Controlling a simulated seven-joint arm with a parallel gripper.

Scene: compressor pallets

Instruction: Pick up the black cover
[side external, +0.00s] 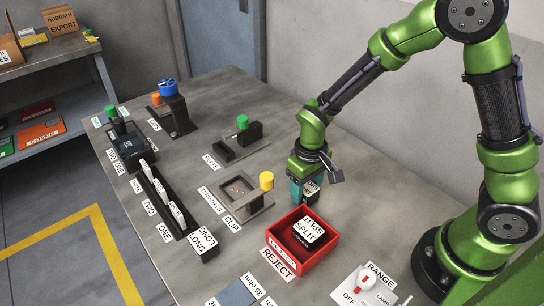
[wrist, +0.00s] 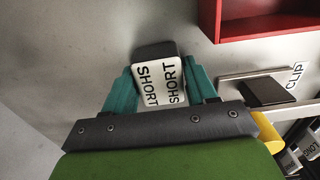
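A small black cover with a white label reading SHORT shows in the wrist view (wrist: 155,51), between the two teal fingers of my gripper (wrist: 158,72). The left finger lies right along the label's edge. A narrow gap seems to show at the right finger, so I cannot tell if the fingers press on it. In the side external view the cover (side external: 312,194) is beside the fingertips of my gripper (side external: 304,190), low over the table behind the red bin. Its underside is hidden, so whether it rests on the table is unclear.
The red REJECT bin (side external: 325,254) stands just in front, holding a black part labelled SPLIT (side external: 309,231). Left is a grey CLIP fixture (side external: 232,199) with a yellow knob (side external: 266,181). A black rack (side external: 165,202) and several small stations stand farther left. A RANGE switch box (side external: 362,289) is front right.

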